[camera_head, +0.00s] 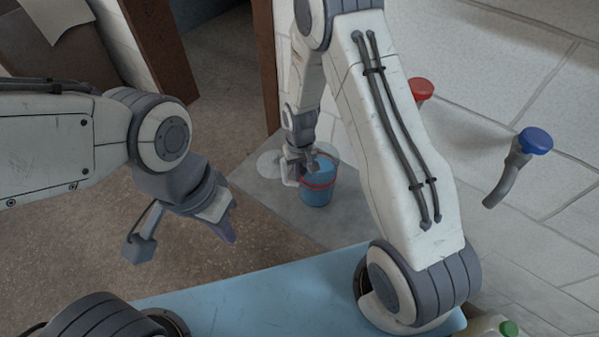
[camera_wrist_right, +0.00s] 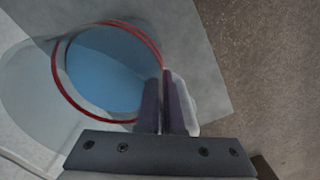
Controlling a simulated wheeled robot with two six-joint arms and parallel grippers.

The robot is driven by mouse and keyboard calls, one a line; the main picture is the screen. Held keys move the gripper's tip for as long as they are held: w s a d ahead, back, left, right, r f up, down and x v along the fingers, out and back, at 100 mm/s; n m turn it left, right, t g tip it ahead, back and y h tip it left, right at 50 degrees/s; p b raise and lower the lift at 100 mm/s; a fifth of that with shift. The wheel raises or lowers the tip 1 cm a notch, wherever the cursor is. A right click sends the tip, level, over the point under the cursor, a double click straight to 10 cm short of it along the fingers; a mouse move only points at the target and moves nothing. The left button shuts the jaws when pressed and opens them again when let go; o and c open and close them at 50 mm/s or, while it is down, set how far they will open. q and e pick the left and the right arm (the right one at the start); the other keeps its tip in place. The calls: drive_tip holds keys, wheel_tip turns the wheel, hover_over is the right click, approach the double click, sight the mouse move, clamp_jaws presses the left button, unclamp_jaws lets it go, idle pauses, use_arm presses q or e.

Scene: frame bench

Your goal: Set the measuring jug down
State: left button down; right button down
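The measuring jug (camera_head: 318,191) is clear-walled with blue contents and red bands. It looks upright over a grey slab at the foot of the wall; I cannot tell whether its base touches. In the right wrist view, the jug (camera_wrist_right: 100,70) shows from above, with its red rim near the fingers. My right gripper (camera_head: 297,168) is at the jug's left side. In the right wrist view its fingers (camera_wrist_right: 163,105) are close together on the jug's wall, one seen through the clear side. My left gripper (camera_head: 222,220) is away from the jug, to its left; its finger gap is unclear.
The grey slab (camera_head: 256,187) has a pale round patch beside the jug. A red-handled tap (camera_head: 420,88) and a blue-handled tap (camera_head: 535,140) stick out from the tiled wall. A blue surface (camera_head: 240,295) lies in front, with a green-capped bottle (camera_head: 508,329) at its right.

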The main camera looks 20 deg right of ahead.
drive_tip(key=c, duration=1.1)
unclamp_jaws()
drive_tip(key=shift+f, duration=0.1)
wheel_tip(320, 180, up, 12)
drive_tip(key=p, duration=0.3)
drive_tip(key=s+a+r+n, duration=0.3)
drive_tip(key=s+a+r, duration=0.5)
drive_tip(key=s+r, duration=0.25)
drive_tip(key=s+r+n, duration=0.1)
drive_tip(key=s, duration=0.3)
drive_tip(key=s+r+n, duration=0.1)
drive_tip(key=s+r, duration=0.1)
drive_tip(key=s, duration=0.3)
drive_tip(key=s+a+r+n+y, duration=0.1)
drive_tip(key=s+r+n, duration=0.1)
drive_tip(key=s, duration=0.2)
drive_tip(key=shift+s+r, duration=0.2)
drive_tip(key=shift+s, duration=0.15)
